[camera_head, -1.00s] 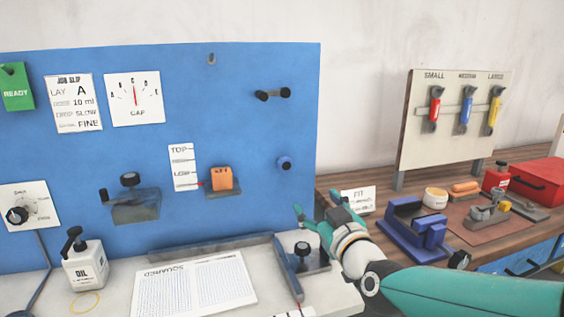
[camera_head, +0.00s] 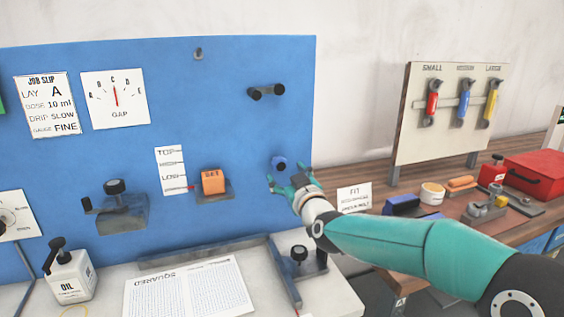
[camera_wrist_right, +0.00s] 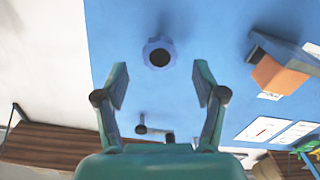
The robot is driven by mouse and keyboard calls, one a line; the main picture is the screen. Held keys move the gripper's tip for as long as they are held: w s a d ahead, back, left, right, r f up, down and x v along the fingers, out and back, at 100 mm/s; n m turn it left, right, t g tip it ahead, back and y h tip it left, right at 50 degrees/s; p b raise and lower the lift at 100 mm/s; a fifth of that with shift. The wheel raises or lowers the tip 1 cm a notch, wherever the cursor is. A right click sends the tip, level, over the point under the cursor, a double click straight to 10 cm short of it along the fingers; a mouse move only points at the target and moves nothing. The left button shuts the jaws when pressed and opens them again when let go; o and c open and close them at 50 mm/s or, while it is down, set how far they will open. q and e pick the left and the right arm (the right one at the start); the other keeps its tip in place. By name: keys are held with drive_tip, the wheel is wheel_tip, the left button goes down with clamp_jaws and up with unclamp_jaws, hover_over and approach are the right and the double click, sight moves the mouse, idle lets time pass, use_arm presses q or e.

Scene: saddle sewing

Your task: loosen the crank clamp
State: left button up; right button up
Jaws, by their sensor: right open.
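A black crank (camera_head: 266,92) with a grip sticks out of the upper right of the blue panel (camera_head: 225,120). A small blue lobed knob (camera_head: 279,163) with a dark centre sits below it near the panel's right edge. No label shows which part is the crank clamp. My right gripper (camera_head: 287,175) is open and empty just in front of the blue knob, fingers toward the panel. In the right wrist view the blue knob (camera_wrist_right: 159,50) lies ahead between and beyond the fingertips, apart from them. The crank (camera_wrist_right: 155,132) shows lower, between the fingers. My left gripper is not in view.
An orange block (camera_head: 213,182) on a grey holder is left of the knob. A black-knobbed fixture (camera_head: 299,254) stands on the white bench below my right gripper. A wooden table (camera_head: 375,172) with a fit card (camera_head: 354,199) and tools lies to the right.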

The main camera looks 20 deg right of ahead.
sight(281, 167)
drive_tip(key=shift+w+a+p, duration=0.1)
drive_tip(key=shift+w+p, duration=0.45)
drive_tip(key=shift+w, duration=2.2)
drive_tip(key=shift+c, duration=0.2)
drive_tip(key=c, duration=1.1)
drive_tip(key=shift+d, duration=0.2)
drive_tip(key=shift+a, duration=0.15)
